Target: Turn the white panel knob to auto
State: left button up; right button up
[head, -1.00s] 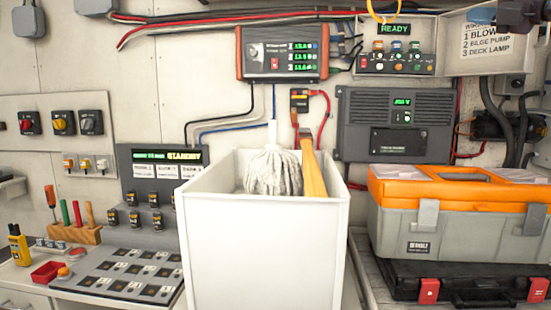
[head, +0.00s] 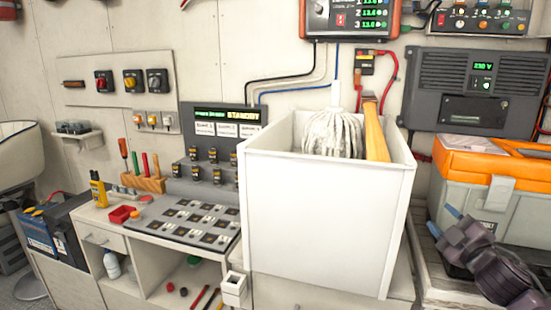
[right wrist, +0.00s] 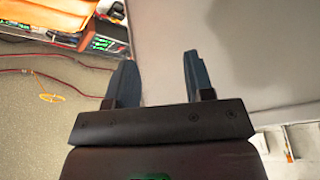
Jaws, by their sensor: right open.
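A small white knob (head: 167,121) sits at the right end of a row of three small switches on the left wall, beside an orange and a yellow one. It is too small to read its setting or any label. My right gripper (head: 446,226) is at the lower right of the head view, in front of the orange and grey toolbox, far from the knob. Its blue fingers stand apart with nothing between them, as the right wrist view (right wrist: 158,68) also shows. The knob is not visible in the right wrist view. My left gripper is not in view.
A tall white bin (head: 325,225) with a mop and a wooden handle stands between my right gripper and the knob. Larger rotary switches (head: 133,80) are above the knob. A tool block (head: 143,184) and a button panel (head: 190,222) lie below on the bench.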

jog(key=s+a+f+m+g+h, duration=0.1)
jog(key=s+a+f+m, duration=0.1)
jog(key=s+f, duration=0.35)
jog(key=s+a+f+m+g+h, duration=0.1)
jog(key=s+a+f+m+g, duration=0.15)
jog(key=f, duration=0.65)
jog(key=s+a+f+m+g, duration=0.2)
jog(key=s+a+f+m, duration=0.1)
jog(key=s+f, duration=0.7)
jog(key=s+a+f+m+g+h, duration=0.1)
jog(key=s+a+f+m+g, duration=0.2)
jog(key=s+f, duration=0.8)
jog(key=s+m, duration=0.2)
jog(key=s, duration=0.2)
jog(key=shift+w+r, duration=0.1)
jog(key=shift+d, duration=0.1)
